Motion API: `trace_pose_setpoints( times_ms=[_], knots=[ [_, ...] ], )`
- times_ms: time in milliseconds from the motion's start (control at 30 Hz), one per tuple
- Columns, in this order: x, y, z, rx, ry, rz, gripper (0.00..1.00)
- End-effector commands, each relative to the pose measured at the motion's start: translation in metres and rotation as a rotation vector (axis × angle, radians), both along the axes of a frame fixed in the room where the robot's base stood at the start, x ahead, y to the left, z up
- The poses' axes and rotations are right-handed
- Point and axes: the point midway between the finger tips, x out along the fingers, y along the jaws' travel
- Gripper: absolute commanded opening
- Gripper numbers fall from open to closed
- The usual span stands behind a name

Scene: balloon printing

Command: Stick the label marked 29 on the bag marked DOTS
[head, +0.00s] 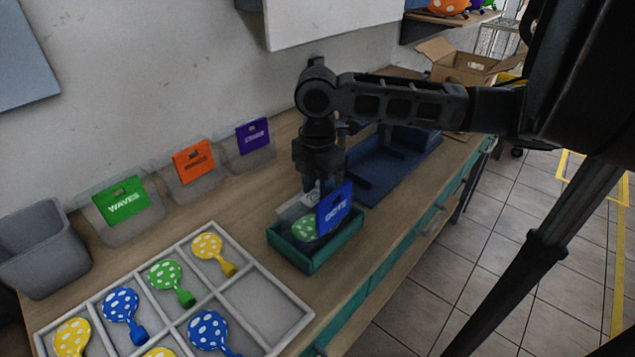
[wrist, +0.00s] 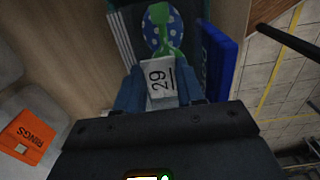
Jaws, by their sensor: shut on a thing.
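The label marked 29 (wrist: 158,80) is a small white card between the fingers of my gripper (wrist: 158,98), shown in the wrist view. In the head view my gripper (head: 322,186) is low over the teal tray (head: 318,262). The bag marked DOTS, with a blue header card (head: 335,209), stands in this tray. Green and blue dotted balloons (wrist: 164,30) show just beyond the label in the wrist view, and the blue card (wrist: 219,62) is to its right. I cannot tell whether the label touches the bag. The gripper partly hides the bag in the head view.
Clear bins with green WAVES (head: 122,201), orange (head: 194,161) and purple (head: 252,136) cards line the wall. A divided tray of balloons (head: 262,297) is in front.

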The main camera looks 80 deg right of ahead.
Motion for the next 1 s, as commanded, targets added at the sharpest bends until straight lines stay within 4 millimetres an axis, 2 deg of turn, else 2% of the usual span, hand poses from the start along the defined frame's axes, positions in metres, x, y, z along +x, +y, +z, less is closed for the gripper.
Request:
trace_pose_setpoints(
  times_ms=[167,200,500,767,1000],
  knots=[
    [0.000,0.000,0.000,0.000,0.000,0.000,0.10],
    [0.000,0.000,0.000,0.000,0.000,0.000,0.39],
    [0.000,0.000,0.000,0.000,0.000,0.000,0.68],
    [0.000,0.000,0.001,0.000,0.000,0.000,0.68],
    [0.000,0.000,0.020,-0.001,-0.001,0.001,0.68]
  ],
)
